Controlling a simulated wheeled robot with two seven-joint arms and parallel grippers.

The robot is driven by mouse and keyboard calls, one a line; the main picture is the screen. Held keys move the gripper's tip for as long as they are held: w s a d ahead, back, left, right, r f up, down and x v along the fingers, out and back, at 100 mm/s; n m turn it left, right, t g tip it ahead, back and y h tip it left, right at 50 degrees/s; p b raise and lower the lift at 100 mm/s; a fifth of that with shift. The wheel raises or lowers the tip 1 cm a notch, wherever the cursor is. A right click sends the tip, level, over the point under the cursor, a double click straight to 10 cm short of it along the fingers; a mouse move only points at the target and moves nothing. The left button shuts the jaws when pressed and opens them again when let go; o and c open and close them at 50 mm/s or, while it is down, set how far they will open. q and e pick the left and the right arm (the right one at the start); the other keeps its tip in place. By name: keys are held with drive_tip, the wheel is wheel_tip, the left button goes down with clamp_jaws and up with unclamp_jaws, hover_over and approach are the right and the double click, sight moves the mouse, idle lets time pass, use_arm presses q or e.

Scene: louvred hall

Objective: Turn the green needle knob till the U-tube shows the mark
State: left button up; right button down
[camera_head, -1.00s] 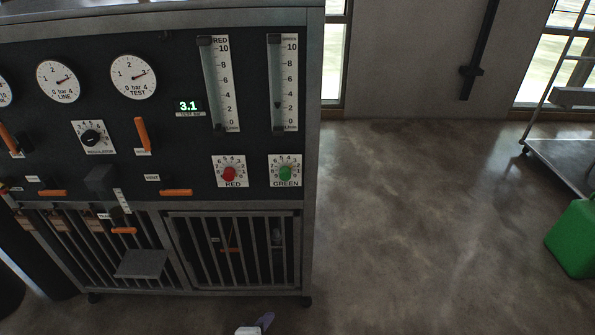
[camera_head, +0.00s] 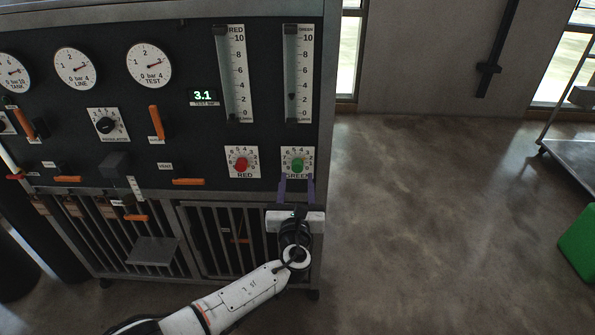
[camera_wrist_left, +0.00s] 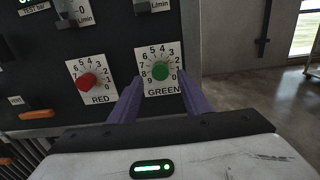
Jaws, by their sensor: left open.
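The green knob (camera_head: 297,166) sits on a white numbered dial plate marked GREEN, at the lower right of the black panel. It also shows in the left wrist view (camera_wrist_left: 160,71). My left gripper (camera_head: 297,187) is open, its two purple fingers pointing up at the dial from just below the knob. In the left wrist view the fingertips (camera_wrist_left: 160,84) stand apart at either side of the knob's lower part, with nothing between them. Above is the green flow tube (camera_head: 291,70), its dark float near 2. I cannot make out a U-shaped tube clearly. My right gripper is out of view.
A red knob (camera_head: 240,165) is close left of the green one. A display (camera_head: 203,96) reads 3.1. Several gauges, orange levers and a regulator knob (camera_head: 106,125) fill the panel's left. A barred cage (camera_head: 210,240) is below. Open floor (camera_head: 430,230) and a green container (camera_head: 580,243) lie right.

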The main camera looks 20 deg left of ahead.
sight(298, 169)
use_arm(q)
drive_tip(key=b+x, duration=0.2)
drive_tip(key=x, duration=0.3)
drive_tip(key=shift+b, duration=0.35)
drive_tip(key=shift+w+a+b, duration=0.1)
drive_tip(key=shift+w+b, duration=0.2)
drive_tip(key=shift+w, duration=0.05)
drive_tip(key=c, duration=0.9)
clamp_jaws()
